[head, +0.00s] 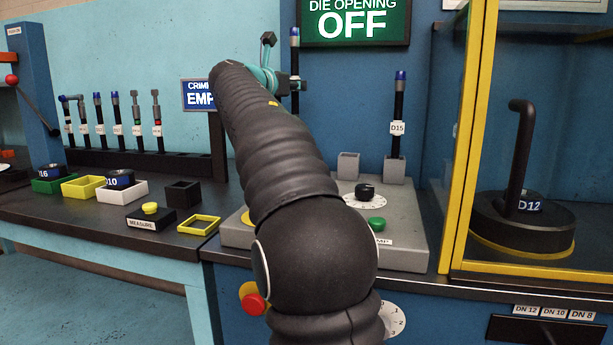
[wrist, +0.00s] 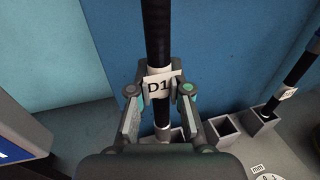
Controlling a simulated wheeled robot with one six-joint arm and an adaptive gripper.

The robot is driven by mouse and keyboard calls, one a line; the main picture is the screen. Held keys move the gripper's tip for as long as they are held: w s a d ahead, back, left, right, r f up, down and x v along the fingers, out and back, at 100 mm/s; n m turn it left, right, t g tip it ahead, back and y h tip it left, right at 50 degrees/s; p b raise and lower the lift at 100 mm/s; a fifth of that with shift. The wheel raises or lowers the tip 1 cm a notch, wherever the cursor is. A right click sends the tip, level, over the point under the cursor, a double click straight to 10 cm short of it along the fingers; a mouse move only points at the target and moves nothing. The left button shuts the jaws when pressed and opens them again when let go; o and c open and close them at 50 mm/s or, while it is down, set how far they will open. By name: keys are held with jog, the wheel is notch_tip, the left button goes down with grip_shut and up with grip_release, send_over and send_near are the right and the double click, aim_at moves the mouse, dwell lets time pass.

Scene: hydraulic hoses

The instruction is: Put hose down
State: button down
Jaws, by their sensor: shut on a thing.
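My gripper (head: 288,85) is shut on a black hose (head: 294,45) with a blue top end, held upright above the grey crimping bench (head: 408,225). In the wrist view the fingers (wrist: 160,92) close on both sides of the hose (wrist: 158,35) at its white label, which reads "D1" with the rest cut off. The hose's lower end shows partly between the fingers, near a grey square holder (wrist: 177,134) mostly hidden by my gripper. I cannot tell whether it sits inside. An empty grey square holder (wrist: 223,128) is just right of it; it also shows in the head view (head: 348,165).
A hose labelled D15 (head: 398,110) stands in another holder (head: 395,171) at the right. A dial (head: 365,192) and green button (head: 377,224) are in front. A yellow-framed cabinet (head: 468,140) stands right. A rack of several hoses (head: 140,163) and small trays occupy the left bench.

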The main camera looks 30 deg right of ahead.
notch_tip(320, 180, down, 10)
jog(key=d+b, duration=0.2)
jog(key=b, duration=0.1)
jog(key=shift+s+d+r, duration=0.25)
jog(key=shift+s+d, duration=0.15)
jog(key=shift+f+b, duration=0.15)
jog(key=shift+b, duration=0.2)
jog(key=c, duration=1.1)
grip_release()
jog(key=v, duration=1.2)
jog(key=shift+w+b, duration=0.15)
jog(key=shift+b, duration=0.2)
